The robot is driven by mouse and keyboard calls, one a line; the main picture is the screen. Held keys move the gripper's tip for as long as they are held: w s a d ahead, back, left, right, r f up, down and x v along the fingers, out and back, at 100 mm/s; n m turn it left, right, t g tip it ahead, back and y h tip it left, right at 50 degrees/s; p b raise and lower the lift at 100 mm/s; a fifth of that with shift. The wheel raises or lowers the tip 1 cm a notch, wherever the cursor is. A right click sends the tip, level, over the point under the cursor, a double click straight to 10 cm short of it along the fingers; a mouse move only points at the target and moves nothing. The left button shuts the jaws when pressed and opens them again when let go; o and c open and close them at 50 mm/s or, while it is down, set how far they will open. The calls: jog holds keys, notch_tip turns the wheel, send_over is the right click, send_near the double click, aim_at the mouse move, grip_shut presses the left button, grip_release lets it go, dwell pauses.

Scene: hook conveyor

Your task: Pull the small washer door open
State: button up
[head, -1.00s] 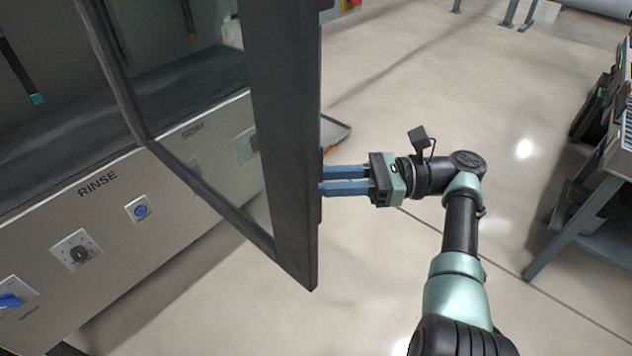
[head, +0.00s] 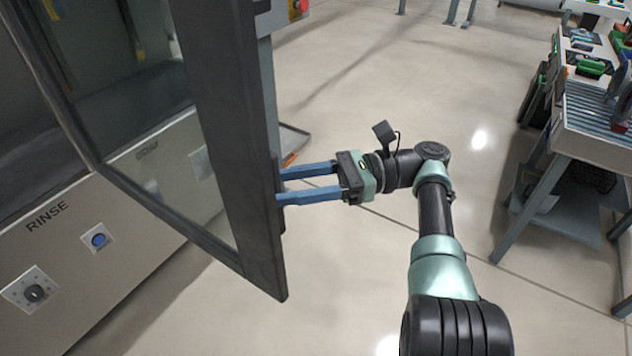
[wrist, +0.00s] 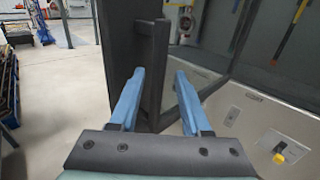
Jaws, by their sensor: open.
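The washer door (head: 238,150), a glass pane in a dark frame, stands swung out from the washer (head: 60,240) in the head view. My gripper (head: 281,186) is at the door's outer edge, its two blue fingers apart and pointing at the frame. In the wrist view my gripper (wrist: 160,72) is open, with the dark upright handle bar (wrist: 152,65) of the door between the fingers. I cannot tell whether either finger touches the bar. In the head view the fingertips are close against the door edge, and the handle is mostly hidden.
The washer front carries a blue button (head: 98,239) and a dark knob (head: 34,293) below the opening. A roller table (head: 590,125) with items stands at the right. A tray (head: 292,145) juts out behind the door. The floor between is clear.

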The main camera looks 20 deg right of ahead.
jog(key=shift+s+d+f+b, duration=0.1)
jog(key=shift+d+f+b, duration=0.15)
jog(key=shift+d+b, duration=0.25)
jog(key=b+v, duration=0.2)
jog(key=b, duration=0.1)
jog(key=shift+d+f+b, duration=0.1)
jog(key=shift+d+b, duration=0.1)
jog(key=shift+b, duration=0.2)
jog(key=d+b, duration=0.1)
jog(key=b, duration=0.1)
jog(key=d+b, duration=0.1)
jog(key=b, duration=0.2)
jog(key=shift+s+r, duration=0.25)
jog(key=shift+r, duration=0.05)
jog(key=shift+r, duration=0.1)
